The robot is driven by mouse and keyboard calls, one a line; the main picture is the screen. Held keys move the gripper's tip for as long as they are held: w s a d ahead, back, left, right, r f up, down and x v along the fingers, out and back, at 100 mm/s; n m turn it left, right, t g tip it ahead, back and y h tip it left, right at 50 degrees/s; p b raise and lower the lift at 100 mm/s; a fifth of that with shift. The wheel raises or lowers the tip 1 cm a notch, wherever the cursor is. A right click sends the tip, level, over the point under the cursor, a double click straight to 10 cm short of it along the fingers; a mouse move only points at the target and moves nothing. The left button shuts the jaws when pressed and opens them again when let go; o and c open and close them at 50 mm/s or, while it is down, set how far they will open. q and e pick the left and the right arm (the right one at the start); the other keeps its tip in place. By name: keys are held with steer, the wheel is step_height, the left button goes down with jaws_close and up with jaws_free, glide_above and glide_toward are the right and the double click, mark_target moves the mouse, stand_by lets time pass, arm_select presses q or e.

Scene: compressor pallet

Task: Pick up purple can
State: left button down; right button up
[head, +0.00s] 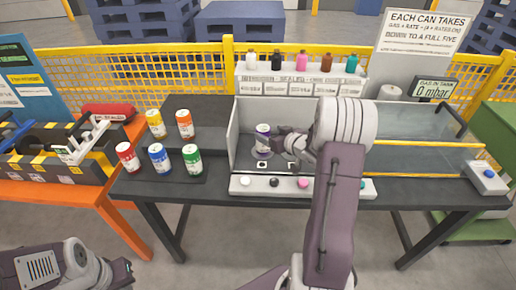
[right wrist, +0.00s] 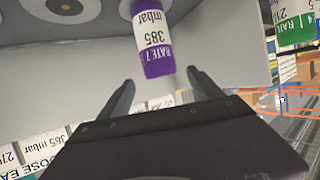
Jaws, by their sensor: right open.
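The purple can (head: 263,137) stands upright inside the grey box-like bay on the table, with a white label band. My right gripper (head: 282,138) is just right of the can in the head view. In the right wrist view the right gripper (right wrist: 160,90) is open, its fingers apart, with nothing between the tips. My left gripper (head: 122,272) is low at the left, away from the table; its jaws are too unclear to read.
Yellow, orange, red, blue and green cans (head: 160,158) stand on a dark stand to the left. The bay's grey wall (head: 232,135) rises beside the purple can. A front ledge with coloured buttons (head: 303,184) runs below it. Coloured bottles (head: 301,61) line a back shelf.

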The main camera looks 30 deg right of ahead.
mark_target(267, 132)
steer(key=shift+s+d+f, duration=0.15)
steer(key=shift+d, duration=0.3)
steer(key=x, duration=0.3)
steer(key=shift+w+a, duration=0.35)
steer(key=shift+a, duration=0.1)
steer(key=shift+w+d+f, duration=0.2)
steer(key=shift+w+f, duration=0.05)
steer(key=shift+w, duration=0.05)
steer(key=x, duration=0.4)
steer(key=shift+a, duration=0.35)
steer(key=shift+w+d+f, duration=0.1)
steer(key=shift+w+f, duration=0.05)
steer(key=shift+w, duration=0.3)
steer(key=shift+s, duration=0.15)
steer(key=c, duration=0.3)
jaws_close()
